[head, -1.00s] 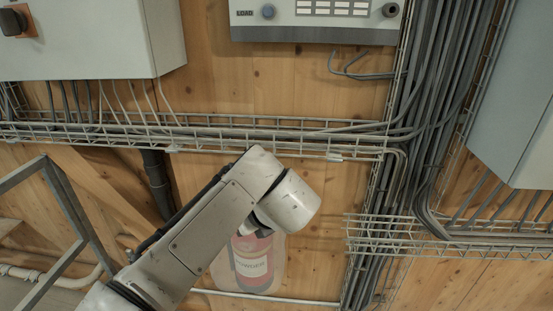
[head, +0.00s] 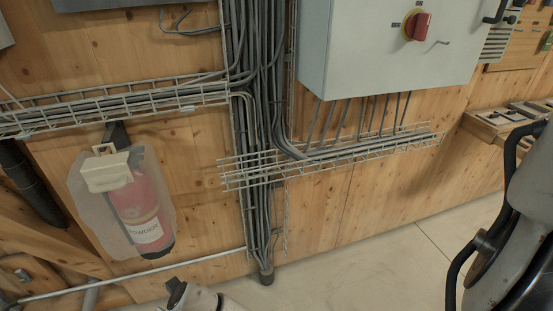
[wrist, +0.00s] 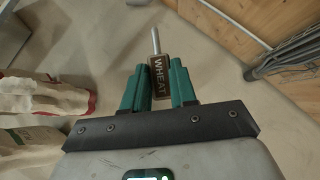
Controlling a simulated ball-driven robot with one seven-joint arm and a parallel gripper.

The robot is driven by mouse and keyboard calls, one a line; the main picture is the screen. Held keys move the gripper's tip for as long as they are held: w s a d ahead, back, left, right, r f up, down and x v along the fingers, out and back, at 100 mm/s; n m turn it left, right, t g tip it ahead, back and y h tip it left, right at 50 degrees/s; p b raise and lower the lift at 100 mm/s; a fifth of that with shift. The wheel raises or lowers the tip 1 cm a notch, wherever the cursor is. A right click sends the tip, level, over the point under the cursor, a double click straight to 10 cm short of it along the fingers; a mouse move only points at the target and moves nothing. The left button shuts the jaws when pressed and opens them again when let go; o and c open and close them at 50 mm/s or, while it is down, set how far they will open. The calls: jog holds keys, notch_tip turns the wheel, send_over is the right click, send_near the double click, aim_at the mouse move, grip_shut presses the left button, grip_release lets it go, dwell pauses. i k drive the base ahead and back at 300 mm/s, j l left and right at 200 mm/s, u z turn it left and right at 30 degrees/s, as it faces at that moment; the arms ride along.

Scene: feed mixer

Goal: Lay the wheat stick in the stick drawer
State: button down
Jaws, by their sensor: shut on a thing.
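My gripper (wrist: 161,82) shows in the wrist view, its two teal fingers shut on the wheat stick (wrist: 160,76). The stick has a dark block lettered WHEAT between the fingers and a thin pale metal rod pointing up and away in the picture. Pale floor lies below it, and the stick touches nothing else that I can see. My gripper and the stick do not show in the head view. I cannot make out the stick drawer in either view.
A wooden ledge (head: 484,127) with grey frames sits at the far right. A grey body with black tubes (head: 525,215) fills the near right. A switch cabinet (head: 385,50), cable tray (head: 330,152) and extinguisher (head: 140,205) line the wall. Bags (wrist: 45,96) stand left in the wrist view.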

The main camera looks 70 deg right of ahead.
aim_at(533, 137)
jog(key=k+z, duration=0.1)
jog(key=z, duration=0.6)
jog(key=k+l+z, duration=0.1)
jog(key=z, duration=0.25)
jog(key=l+z, duration=0.2)
jog(key=z, duration=3.35)
jog(key=i+j, duration=0.1)
jog(key=i, duration=0.35)
jog(key=i+j+z, duration=0.15)
jog(key=i, duration=0.35)
jog(key=i+j, duration=0.1)
jog(key=i, duration=0.35)
jog(key=i+l, duration=0.1)
jog(key=i, duration=1.45)
jog(key=i+u, duration=0.15)
jog(key=u, duration=1.5)
